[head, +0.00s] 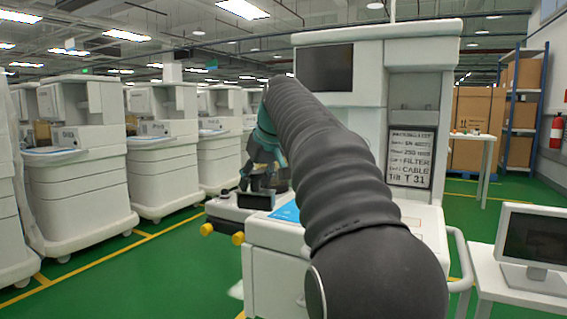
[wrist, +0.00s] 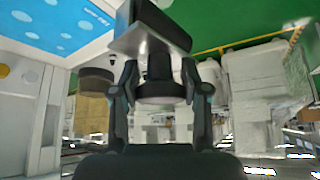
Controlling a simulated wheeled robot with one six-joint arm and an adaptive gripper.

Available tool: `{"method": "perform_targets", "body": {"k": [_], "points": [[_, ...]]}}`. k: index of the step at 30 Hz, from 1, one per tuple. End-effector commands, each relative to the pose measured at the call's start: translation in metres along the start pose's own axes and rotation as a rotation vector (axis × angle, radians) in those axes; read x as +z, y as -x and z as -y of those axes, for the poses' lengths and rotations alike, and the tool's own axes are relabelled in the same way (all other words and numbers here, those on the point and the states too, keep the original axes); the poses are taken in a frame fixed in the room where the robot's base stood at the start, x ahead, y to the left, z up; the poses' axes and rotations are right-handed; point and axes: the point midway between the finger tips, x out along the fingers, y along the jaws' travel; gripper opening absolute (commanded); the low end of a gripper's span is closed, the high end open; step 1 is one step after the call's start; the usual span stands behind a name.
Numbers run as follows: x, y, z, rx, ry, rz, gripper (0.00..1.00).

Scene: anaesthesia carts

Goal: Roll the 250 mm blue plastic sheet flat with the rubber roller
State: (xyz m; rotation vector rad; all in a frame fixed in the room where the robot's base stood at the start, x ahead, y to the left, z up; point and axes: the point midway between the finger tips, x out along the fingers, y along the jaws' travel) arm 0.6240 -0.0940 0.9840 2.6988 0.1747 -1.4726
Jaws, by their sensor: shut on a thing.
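The blue plastic sheet (head: 287,212) lies on the white top of the near cart, partly hidden by my arm. In the wrist view the blue sheet (wrist: 50,25) shows at the upper left, with pale spots on it. My gripper (head: 264,182) is over the cart's left part, left of the sheet. The dark head (head: 255,201) also shows below my gripper. I cannot tell whether it touches anything.
The near cart (head: 275,238) has yellow knobs (head: 238,238) at its left front. A lettered sign (head: 410,157) stands at its back right. A monitor (head: 533,238) stands on a side table at right. Rows of white carts (head: 75,180) line the left; green floor lies between.

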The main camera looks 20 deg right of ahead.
Motion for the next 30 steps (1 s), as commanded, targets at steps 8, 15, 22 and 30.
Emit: {"method": "perform_targets", "body": {"k": [8, 15, 22, 30], "points": [[-0.032, -0.005, -0.073, 0.061, -0.095, -0.004, 0.18], [-0.037, -0.008, -0.101, 0.085, -0.135, -0.006, 0.18], [-0.029, -0.020, -0.103, 0.086, -0.138, -0.006, 0.18], [-0.013, -0.044, -0.103, 0.087, -0.138, -0.006, 0.18]]}}
